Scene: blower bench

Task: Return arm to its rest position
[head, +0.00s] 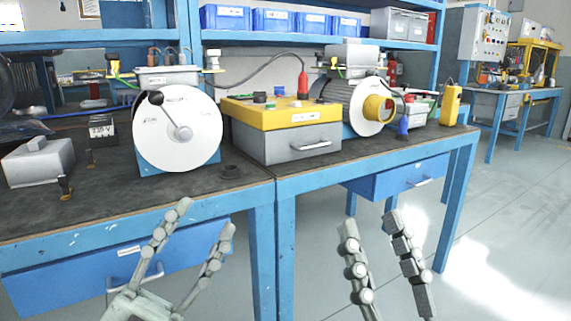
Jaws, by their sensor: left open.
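My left gripper (206,218) is at the lower left of the head view, with its two fingers spread and nothing between them. It is in front of the workbench, and its fingertips overlap the bench's front edge in the picture. My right gripper (370,219) is right of centre, its fingers also apart and empty, in front of the floor and the right part of the bench. Both grippers point up and away from me. The arms behind the grippers are mostly out of view.
The blue-framed workbench (235,191) carries a blower with a white disc (179,128), a yellow-topped box (284,116), a second motor unit (352,101) and a yellow meter (450,104). Blue drawers (403,181) hang below. Open floor (500,220) lies to the right.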

